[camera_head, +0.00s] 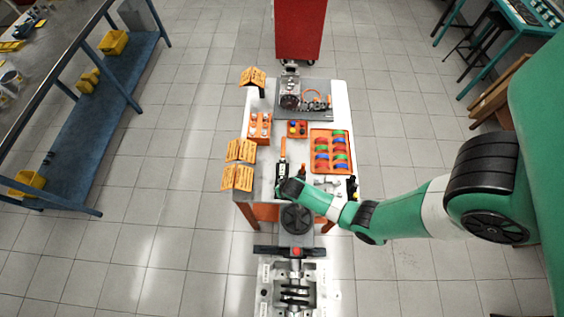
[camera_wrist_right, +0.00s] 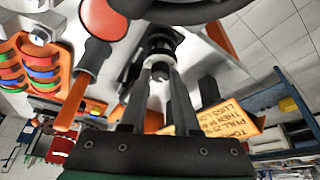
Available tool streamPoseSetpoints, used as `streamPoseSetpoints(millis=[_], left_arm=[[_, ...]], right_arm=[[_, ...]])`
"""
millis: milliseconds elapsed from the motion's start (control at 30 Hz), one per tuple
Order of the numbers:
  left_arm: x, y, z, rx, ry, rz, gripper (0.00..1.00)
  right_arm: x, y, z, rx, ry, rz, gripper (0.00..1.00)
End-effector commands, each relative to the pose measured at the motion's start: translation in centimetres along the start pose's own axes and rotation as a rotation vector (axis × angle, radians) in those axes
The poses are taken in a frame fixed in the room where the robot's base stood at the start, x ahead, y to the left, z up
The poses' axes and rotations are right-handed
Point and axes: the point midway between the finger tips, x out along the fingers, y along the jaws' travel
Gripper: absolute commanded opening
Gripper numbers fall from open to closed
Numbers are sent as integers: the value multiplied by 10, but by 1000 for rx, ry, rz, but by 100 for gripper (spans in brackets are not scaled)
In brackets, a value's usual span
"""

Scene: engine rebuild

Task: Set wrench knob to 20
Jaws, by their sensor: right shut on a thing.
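In the right wrist view my right gripper (camera_wrist_right: 159,72) is shut on a dark knob-like part (camera_wrist_right: 160,46) with a pale metal ring, which I take to be the wrench knob. Any number on it is too small to read. In the head view my right arm comes in from the right, and its wrist (camera_head: 291,187) is over the front of the table. A tool with an orange handle (camera_head: 283,147) and a black body (camera_head: 281,171) lies just beyond the wrist; it looks like the wrench. The right fingertips are hidden there. My left gripper is in neither view.
An orange tray (camera_head: 331,152) of coloured rings lies to the right on the table (camera_head: 341,98). Orange signs (camera_head: 236,178) stand at the left edge.

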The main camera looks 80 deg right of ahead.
Motion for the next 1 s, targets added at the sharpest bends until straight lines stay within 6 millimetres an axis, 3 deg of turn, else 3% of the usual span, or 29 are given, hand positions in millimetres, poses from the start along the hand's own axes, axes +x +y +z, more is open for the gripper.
streamPoseSetpoints(millis=[700, 1000], left_arm=[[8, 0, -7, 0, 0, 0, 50], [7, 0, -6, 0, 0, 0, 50]], right_arm=[[1, 5, 0, -458, -1, -193, 0], [1, 6, -1, -574, -1, -240, 0]])
